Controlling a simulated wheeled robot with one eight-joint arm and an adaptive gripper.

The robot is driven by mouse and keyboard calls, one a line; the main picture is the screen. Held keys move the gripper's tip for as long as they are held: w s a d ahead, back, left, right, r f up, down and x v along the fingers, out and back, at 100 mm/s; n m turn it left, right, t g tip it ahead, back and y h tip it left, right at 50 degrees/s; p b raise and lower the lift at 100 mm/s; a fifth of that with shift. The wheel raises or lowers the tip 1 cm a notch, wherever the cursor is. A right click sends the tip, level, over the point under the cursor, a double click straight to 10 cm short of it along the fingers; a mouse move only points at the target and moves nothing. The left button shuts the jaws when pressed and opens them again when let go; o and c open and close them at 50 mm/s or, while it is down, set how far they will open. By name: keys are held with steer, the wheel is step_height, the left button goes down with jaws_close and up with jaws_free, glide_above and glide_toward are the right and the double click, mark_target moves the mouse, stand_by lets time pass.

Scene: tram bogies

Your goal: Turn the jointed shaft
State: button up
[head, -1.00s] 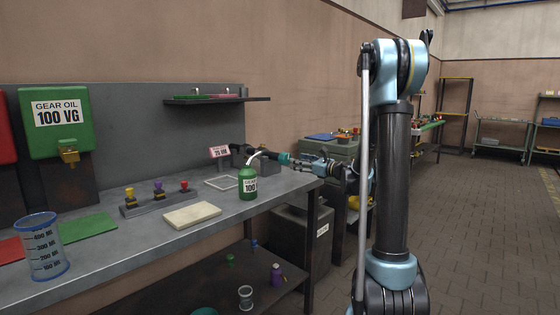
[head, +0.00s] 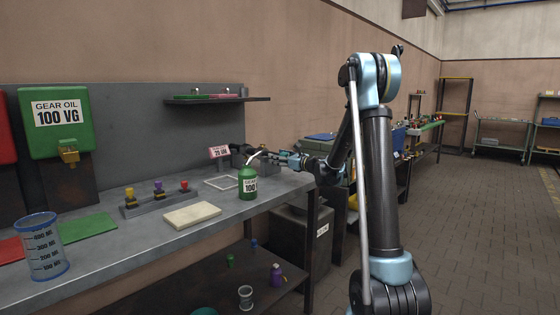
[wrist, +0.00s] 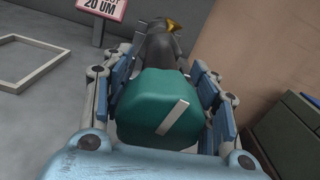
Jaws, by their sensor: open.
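The jointed shaft shows in the wrist view as a teal end piece (wrist: 160,105) with a pale stripe across its face. A dark grey part (wrist: 160,50) with a yellow bit at its far end lies beyond it. My gripper (wrist: 166,90) is open, with blue finger pads on the left and right of the teal piece. I cannot tell whether either pad touches it. In the head view my gripper (head: 287,159) is at the bench's right end, and its fingers mostly hide the teal piece. A dark part of the shaft (head: 238,148) shows to the left.
A green oil can (head: 248,183) with a pale spout stands just in front of the shaft. A pink sign (head: 218,152) and a pale square frame (head: 225,183) are to its left. A wall shelf (head: 215,100) hangs above the workbench (head: 150,235). A cabinet (head: 300,233) stands below right.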

steer(key=c, duration=0.8)
steer(key=shift+n, duration=0.9)
steer(key=shift+s, duration=0.1)
steer(key=o, duration=0.8)
steer(key=v, duration=1.2)
steer(key=shift+f, duration=0.1)
